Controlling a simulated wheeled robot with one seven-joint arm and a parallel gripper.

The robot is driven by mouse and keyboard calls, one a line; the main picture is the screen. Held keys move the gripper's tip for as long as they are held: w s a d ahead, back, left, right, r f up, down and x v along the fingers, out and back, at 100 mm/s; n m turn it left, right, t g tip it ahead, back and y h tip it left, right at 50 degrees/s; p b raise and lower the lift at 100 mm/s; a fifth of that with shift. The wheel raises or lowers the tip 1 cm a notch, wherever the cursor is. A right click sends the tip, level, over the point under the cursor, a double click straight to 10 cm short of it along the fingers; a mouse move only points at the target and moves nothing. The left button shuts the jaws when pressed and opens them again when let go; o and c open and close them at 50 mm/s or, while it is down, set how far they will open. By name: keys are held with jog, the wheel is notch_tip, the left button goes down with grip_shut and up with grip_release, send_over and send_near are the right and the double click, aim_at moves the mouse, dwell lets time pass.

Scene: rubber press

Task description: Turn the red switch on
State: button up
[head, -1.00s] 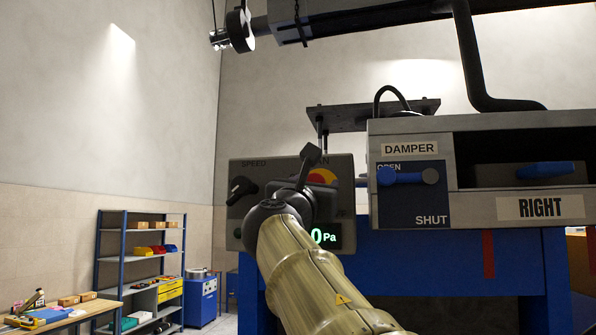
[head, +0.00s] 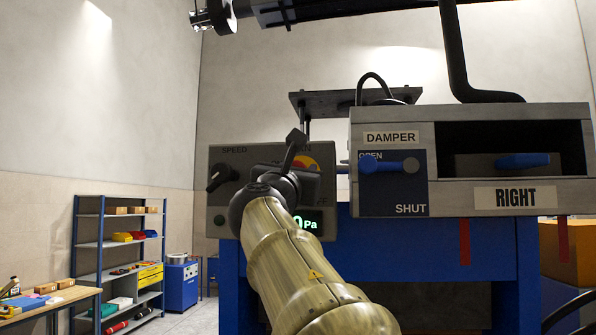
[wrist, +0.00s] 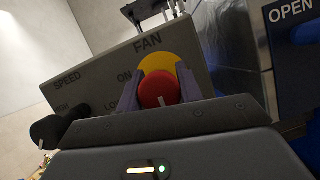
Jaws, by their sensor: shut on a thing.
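The red switch (wrist: 158,88) is a round red knob with a white mark at its lower edge in the wrist view. It sits on a yellow disc (wrist: 164,62) under the word FAN, with ON printed to its left. My gripper (wrist: 160,91) has a finger on each side of the knob and is shut on it. In the head view my gripper (head: 287,165) is at the grey control panel (head: 228,155). It hides the red knob there, and only part of the coloured disc shows.
A black SPEED knob (head: 222,177) is left of my gripper. A green pressure readout (head: 306,223) is below it, partly covered. The blue damper lever (head: 388,166) stands close on the right, at OPEN. A shelf rack (head: 118,250) is far off at the left.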

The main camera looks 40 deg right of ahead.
jog(key=shift+m, duration=0.4)
jog(key=m+g+b, duration=0.1)
jog(key=m+g, duration=0.1)
jog(key=m, duration=0.2)
jog(key=shift+m+g+h, duration=0.4)
jog(key=m+g, duration=0.2)
jog(key=m, duration=0.3)
jog(key=shift+s+d+m, duration=0.1)
jog(key=shift+m, duration=0.3)
jog(key=m+g+y+p, duration=0.1)
jog(key=m, duration=0.1)
jog(key=m+g+y+p, duration=0.1)
jog(key=m, duration=0.2)
jog(key=shift+m, duration=0.3)
jog(key=shift+f+m+g+y+p, duration=0.15)
jog(key=shift+m+y+p, duration=0.25)
jog(key=shift+m, duration=0.45)
jog(key=shift+f+m+g+y+p, duration=0.15)
jog(key=shift+m+y+p, duration=0.25)
jog(key=shift+m, duration=0.45)
jog(key=shift+f, duration=0.1)
jog(key=o, duration=1)
jog(key=shift+d, duration=0.1)
